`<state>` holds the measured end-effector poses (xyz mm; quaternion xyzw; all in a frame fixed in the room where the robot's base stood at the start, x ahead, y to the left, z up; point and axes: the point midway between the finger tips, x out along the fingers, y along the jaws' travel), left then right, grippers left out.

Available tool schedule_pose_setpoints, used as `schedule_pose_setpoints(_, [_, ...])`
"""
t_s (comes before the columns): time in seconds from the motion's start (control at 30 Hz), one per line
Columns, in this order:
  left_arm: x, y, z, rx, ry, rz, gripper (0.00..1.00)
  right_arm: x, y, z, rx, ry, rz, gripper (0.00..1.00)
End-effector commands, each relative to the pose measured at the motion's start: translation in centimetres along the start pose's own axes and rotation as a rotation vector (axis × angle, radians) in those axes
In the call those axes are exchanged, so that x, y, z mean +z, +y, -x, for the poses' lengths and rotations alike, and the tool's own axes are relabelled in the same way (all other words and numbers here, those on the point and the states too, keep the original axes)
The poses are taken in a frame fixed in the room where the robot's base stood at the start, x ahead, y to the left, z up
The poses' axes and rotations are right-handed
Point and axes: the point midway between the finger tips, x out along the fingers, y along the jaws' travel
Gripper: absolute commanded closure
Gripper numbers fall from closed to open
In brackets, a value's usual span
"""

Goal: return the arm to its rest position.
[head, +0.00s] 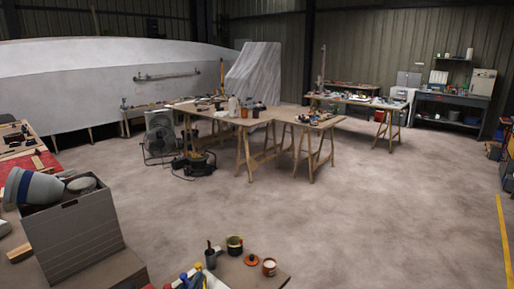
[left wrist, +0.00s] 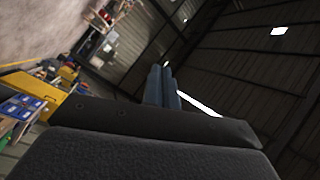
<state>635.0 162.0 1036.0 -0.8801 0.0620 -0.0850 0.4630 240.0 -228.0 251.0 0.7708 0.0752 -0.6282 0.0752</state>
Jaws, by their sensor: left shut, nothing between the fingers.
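My left gripper (left wrist: 161,70) shows in the left wrist view. Its two blue-grey fingers lie together, shut, with nothing between them. They stand out past the dark gripper body (left wrist: 150,118) and have the dark wall and roof behind them. The wrist view is strongly tilted. I cannot make out the left fingers in the head view. My right gripper is in neither view.
A grey box (head: 75,235) stands close at the lower left. A small table (head: 235,275) with pots and tools is at the front. Trestle tables (head: 262,121) and a fan (head: 159,140) stand mid-room. The floor (head: 390,220) at right is clear.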

Motion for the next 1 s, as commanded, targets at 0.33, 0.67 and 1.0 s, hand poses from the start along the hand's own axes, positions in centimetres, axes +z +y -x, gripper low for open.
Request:
schedule_pose_setpoints(0.33, [8.8,7.1,12.6,0.231,-0.657,0.46,1.0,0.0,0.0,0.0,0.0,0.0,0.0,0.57])
schedule_pose_setpoints(0.67, [10.2,11.8,23.4,0.446,-1.026,0.679,1.0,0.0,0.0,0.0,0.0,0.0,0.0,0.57])
schedule_pose_setpoints(1.0, [9.4,13.8,29.9,0.585,-1.216,0.783,1.0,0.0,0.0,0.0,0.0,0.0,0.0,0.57])
